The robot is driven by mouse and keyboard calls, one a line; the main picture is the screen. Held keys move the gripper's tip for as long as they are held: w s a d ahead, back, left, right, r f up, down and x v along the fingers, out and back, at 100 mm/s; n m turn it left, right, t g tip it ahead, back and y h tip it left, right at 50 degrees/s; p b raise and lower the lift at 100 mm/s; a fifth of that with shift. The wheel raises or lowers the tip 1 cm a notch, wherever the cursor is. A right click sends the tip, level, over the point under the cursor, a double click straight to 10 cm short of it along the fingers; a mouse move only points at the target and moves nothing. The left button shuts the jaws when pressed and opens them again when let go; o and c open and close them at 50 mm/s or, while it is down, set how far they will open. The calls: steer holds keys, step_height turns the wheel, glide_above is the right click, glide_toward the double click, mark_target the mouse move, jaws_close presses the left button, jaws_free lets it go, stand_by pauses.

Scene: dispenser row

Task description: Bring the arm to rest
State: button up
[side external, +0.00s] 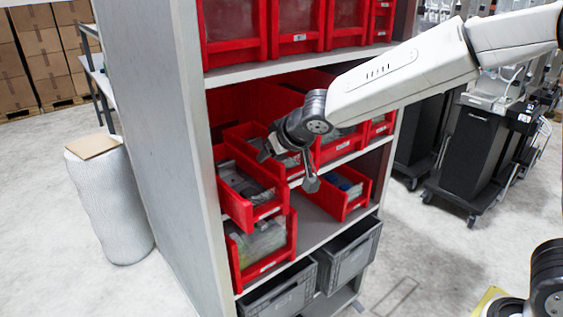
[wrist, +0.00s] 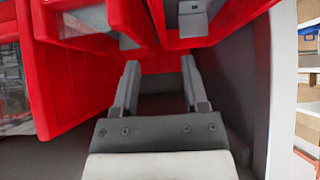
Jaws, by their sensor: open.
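My gripper (side external: 288,169) is in front of the shelf rack, near the red bins of the middle shelf. Its two fingers are spread apart, and in the wrist view my gripper (wrist: 160,78) is open with nothing visible between the fingers. A red bin (side external: 236,207) with dark packets juts out just left of and below it. Another red bin (side external: 336,205) with blue and dark contents is below and to the right. I cannot tell whether any finger touches a bin. My forearm reaches in from the right.
The rack's grey side panel (side external: 150,130) stands left of the bins. Lower down are a red bin (side external: 262,262) and a grey crate (side external: 348,252). Red bins (side external: 295,28) fill the upper shelf. Black carts (side external: 470,150) stand at right; the floor between is open. A white drum (side external: 108,205) stands left.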

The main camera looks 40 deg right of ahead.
steer(key=shift+s+r, duration=0.25)
steer(key=shift+s, duration=0.05)
steer(key=s+d+f+g, duration=0.2)
steer(key=s+d+f, duration=0.1)
steer(key=s, duration=0.4)
steer(key=s+d+f+g, duration=0.2)
steer(key=s+d+f, duration=0.1)
steer(key=s+f, duration=0.3)
steer(key=s+d+f+g, duration=0.2)
steer(key=s+d+f, duration=0.2)
steer(key=s, duration=0.5)
steer(key=shift+f, duration=0.5)
